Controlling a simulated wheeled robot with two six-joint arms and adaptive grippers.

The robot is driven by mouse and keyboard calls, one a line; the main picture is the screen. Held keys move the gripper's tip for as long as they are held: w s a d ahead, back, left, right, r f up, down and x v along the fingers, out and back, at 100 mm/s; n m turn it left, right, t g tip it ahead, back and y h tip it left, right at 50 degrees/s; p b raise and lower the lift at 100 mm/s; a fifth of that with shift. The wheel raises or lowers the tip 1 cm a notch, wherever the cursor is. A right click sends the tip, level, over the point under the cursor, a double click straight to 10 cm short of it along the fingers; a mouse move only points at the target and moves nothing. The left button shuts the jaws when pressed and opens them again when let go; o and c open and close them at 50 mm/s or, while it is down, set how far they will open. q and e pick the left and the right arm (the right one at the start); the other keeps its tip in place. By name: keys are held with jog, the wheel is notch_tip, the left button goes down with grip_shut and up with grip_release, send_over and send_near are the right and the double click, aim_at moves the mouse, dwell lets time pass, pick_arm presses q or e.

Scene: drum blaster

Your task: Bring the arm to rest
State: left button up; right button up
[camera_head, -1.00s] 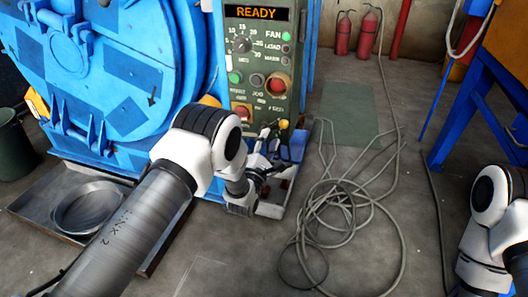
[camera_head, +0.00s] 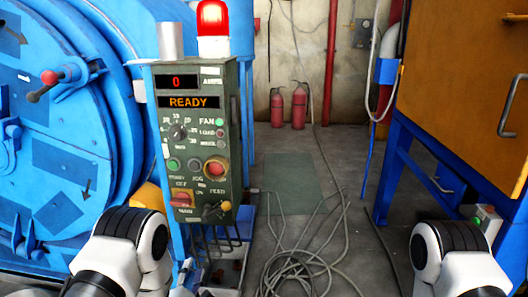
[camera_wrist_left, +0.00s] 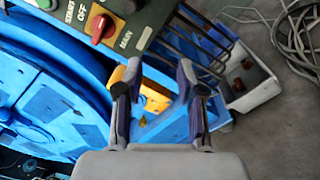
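My left gripper (camera_wrist_left: 156,78) shows in the left wrist view with its two fingers apart and nothing between them. It is below the green control panel (camera_head: 197,130), over a yellow part (camera_wrist_left: 154,98) and blue machine parts. In the head view my left arm comes in at the lower left, and its fingers cannot be made out. The panel reads "0" and "READY". Its red main switch (camera_head: 182,200) also shows in the left wrist view (camera_wrist_left: 103,28). My right arm shows at the lower right of the head view, with its gripper out of view.
The blue drum machine (camera_head: 55,130) fills the left. A red beacon (camera_head: 213,25) tops the panel. Coiled cables (camera_head: 300,270) lie on the floor. An orange cabinet (camera_head: 465,90) on a blue frame stands right. Two red extinguishers (camera_head: 288,106) stand at the back wall.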

pick_arm(q)
jog(key=s+a+f+m+g, duration=0.3)
jog(key=s+f+m+g, duration=0.65)
jog(key=s+f, duration=0.75)
jog(key=s+m+g, duration=0.9)
jog(key=s+m, duration=0.4)
jog(key=s, duration=0.8)
notch_tip(320, 180, up, 31)
jog(key=m+p, duration=0.1)
jog(key=p, duration=3)
jog(key=shift+d, duration=0.15)
jog(key=shift+r+m, duration=0.15)
jog(key=shift+m, duration=0.1)
